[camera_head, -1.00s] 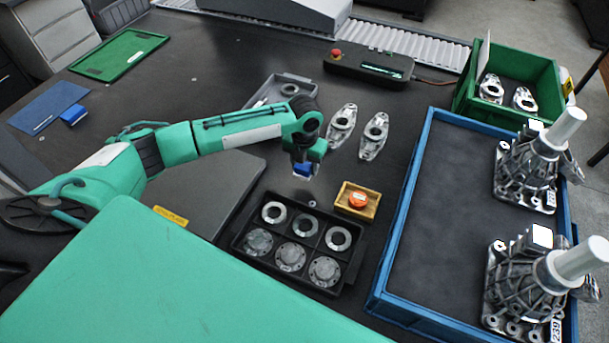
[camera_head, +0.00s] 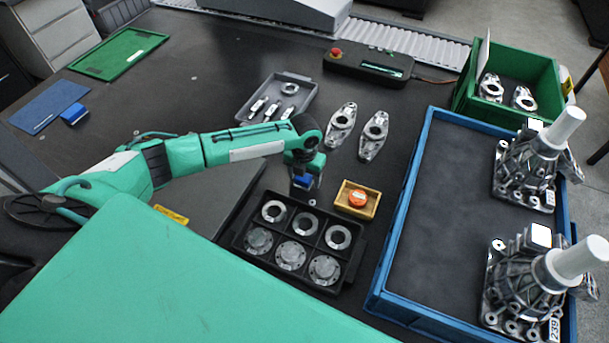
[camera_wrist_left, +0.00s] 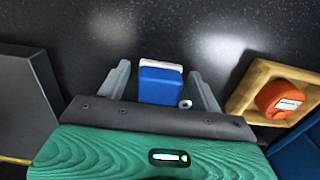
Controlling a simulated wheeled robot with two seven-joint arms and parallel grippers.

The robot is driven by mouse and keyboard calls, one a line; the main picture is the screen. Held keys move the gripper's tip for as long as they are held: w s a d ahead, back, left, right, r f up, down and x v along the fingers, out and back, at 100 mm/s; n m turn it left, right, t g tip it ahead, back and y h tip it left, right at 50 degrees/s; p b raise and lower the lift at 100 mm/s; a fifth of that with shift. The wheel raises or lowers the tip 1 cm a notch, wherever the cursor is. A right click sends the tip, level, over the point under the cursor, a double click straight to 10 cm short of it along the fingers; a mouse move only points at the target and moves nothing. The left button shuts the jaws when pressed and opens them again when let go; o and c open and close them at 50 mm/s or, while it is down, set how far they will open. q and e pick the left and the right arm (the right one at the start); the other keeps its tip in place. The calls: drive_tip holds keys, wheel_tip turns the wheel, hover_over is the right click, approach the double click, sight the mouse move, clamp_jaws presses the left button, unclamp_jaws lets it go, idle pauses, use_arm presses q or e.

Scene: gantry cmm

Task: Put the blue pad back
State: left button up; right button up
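The blue pad (camera_head: 302,181) is a small blue block below my left gripper (camera_head: 304,180) in the head view, just behind the black tray of metal rings. In the left wrist view the blue pad (camera_wrist_left: 160,85) shows a white far edge and stands between the two fingers of my left gripper (camera_wrist_left: 160,72). A narrow gap shows on each side of it, so the fingers look open around it. Whether it rests on the table is hard to see. My right gripper is out of view.
A wooden tray with an orange puck (camera_head: 358,199) stands close on the right. The black ring tray (camera_head: 240,243) is in front. A grey tray (camera_head: 303,95) with small parts is behind. Another blue block (camera_head: 74,114) lies by a blue mat (camera_head: 48,108) at far left.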

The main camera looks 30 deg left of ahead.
use_arm(q)
wheel_tip(320, 180, up, 12)
drive_tip(key=b, duration=0.1)
drive_tip(key=shift+r, duration=0.2)
idle(0.4)
idle(0.4)
